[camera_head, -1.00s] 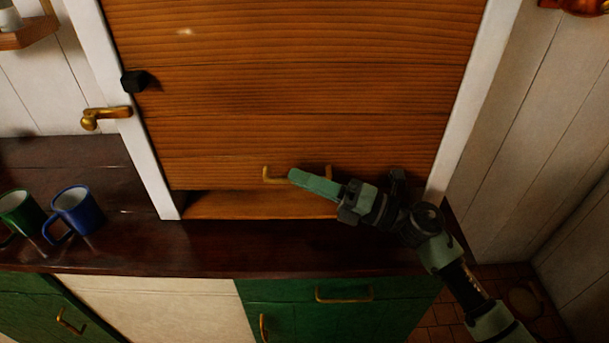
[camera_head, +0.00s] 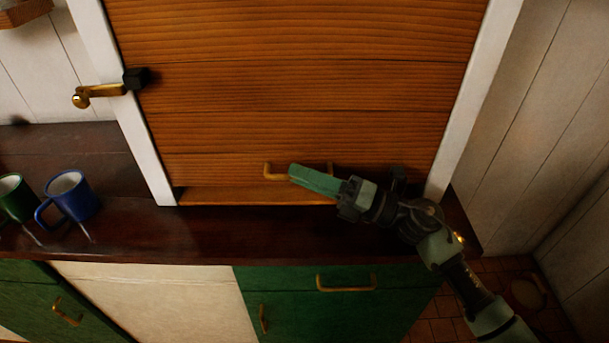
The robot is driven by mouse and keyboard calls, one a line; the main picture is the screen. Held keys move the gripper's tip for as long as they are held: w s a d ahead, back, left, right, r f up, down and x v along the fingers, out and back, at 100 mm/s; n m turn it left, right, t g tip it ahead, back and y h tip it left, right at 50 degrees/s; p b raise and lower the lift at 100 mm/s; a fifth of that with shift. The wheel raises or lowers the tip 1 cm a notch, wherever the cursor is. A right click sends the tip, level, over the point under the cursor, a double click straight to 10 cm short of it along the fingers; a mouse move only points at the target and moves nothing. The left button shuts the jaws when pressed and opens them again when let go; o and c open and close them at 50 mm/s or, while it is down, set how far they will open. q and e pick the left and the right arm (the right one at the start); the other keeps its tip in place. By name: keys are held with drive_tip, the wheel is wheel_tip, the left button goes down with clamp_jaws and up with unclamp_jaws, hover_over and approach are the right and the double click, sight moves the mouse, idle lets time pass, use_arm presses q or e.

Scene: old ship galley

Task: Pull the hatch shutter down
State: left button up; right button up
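The wooden hatch shutter (camera_head: 290,85) fills the white-framed opening, its lower edge close above the sill (camera_head: 240,196), with a narrow strip showing below. A brass handle (camera_head: 275,170) is fixed near its bottom. My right gripper (camera_head: 303,178) is at this handle, its green fingers crossing in front of the bar; whether they are closed on it I cannot tell. A black block (camera_head: 137,78) sits at the shutter's left edge, beside the brass lever (camera_head: 97,95) on the left frame post. My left gripper is not in view.
A blue mug (camera_head: 72,196) and a green mug (camera_head: 14,197) stand on the dark counter (camera_head: 250,232) at the left. The counter below the hatch is clear. Green cupboard fronts with brass handles (camera_head: 345,284) are below.

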drive_tip(key=b+v, duration=0.2)
drive_tip(key=v, duration=0.4)
drive_tip(key=shift+s+d+f, duration=0.1)
drive_tip(key=shift+d+f, duration=0.15)
drive_tip(key=shift+d, duration=0.1)
drive_tip(key=shift+s+d, duration=0.2)
drive_tip(key=shift+d, duration=0.3)
